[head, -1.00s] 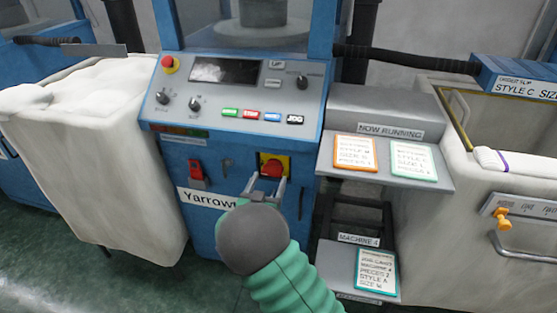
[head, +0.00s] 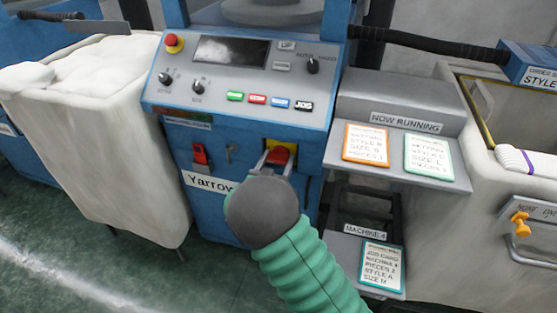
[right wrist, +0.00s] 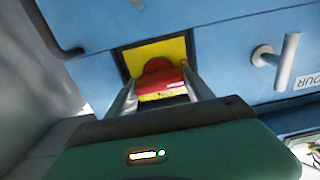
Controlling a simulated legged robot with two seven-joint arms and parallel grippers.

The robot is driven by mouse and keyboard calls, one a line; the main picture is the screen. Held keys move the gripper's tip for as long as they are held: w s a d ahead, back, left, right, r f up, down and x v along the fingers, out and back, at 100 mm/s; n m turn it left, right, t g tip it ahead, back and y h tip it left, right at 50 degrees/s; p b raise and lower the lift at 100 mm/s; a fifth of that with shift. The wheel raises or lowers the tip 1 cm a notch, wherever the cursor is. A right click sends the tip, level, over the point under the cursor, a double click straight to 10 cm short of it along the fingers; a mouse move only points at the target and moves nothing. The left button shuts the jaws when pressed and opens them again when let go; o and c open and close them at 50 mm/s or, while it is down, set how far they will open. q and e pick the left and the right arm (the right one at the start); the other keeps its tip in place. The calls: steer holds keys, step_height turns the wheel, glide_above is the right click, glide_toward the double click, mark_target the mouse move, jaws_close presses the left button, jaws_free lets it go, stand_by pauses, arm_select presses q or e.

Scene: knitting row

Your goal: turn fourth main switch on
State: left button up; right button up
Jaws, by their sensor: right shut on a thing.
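The main switch is a red knob (head: 279,154) on a yellow plate (head: 284,143), low on the blue front of the machine. In the right wrist view the red knob (right wrist: 160,77) sits on its yellow plate (right wrist: 175,51) between my fingers. My right gripper (head: 275,162) is shut on the red knob, one finger on each side; it also shows in the right wrist view (right wrist: 160,88). The fingers and the gripper body hide part of the knob's lower side. My left gripper is in neither view.
A T-handle (right wrist: 282,60) stands out beside the switch. A second red switch (head: 201,155) is to the left. The control panel (head: 225,115) overhangs above. A shelf with cards (head: 387,165) is at the right; a white bin (head: 100,130) is at the left.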

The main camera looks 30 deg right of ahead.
steer(key=shift+f, duration=0.1)
steer(key=shift+f+m, duration=0.1)
steer(key=shift+m, duration=0.3)
steer(key=m+b, duration=0.2)
steer(key=m, duration=0.1)
steer(key=shift+f+m, duration=0.15)
steer(key=shift+m, duration=0.15)
steer(key=m+b, duration=0.3)
steer(key=m, duration=0.1)
steer(key=shift+f, duration=0.1)
steer(key=m+b, duration=0.4)
steer(key=m, duration=0.1)
steer(key=shift+f+m+b, duration=0.1)
steer(key=shift+m+b, duration=0.25)
steer(key=shift+m, duration=0.05)
steer(key=m+b, duration=0.2)
steer(key=shift+m+b, duration=0.3)
steer(key=shift+r+m+b, duration=0.2)
steer(key=shift+m+b, duration=0.3)
steer(key=shift+m, duration=0.1)
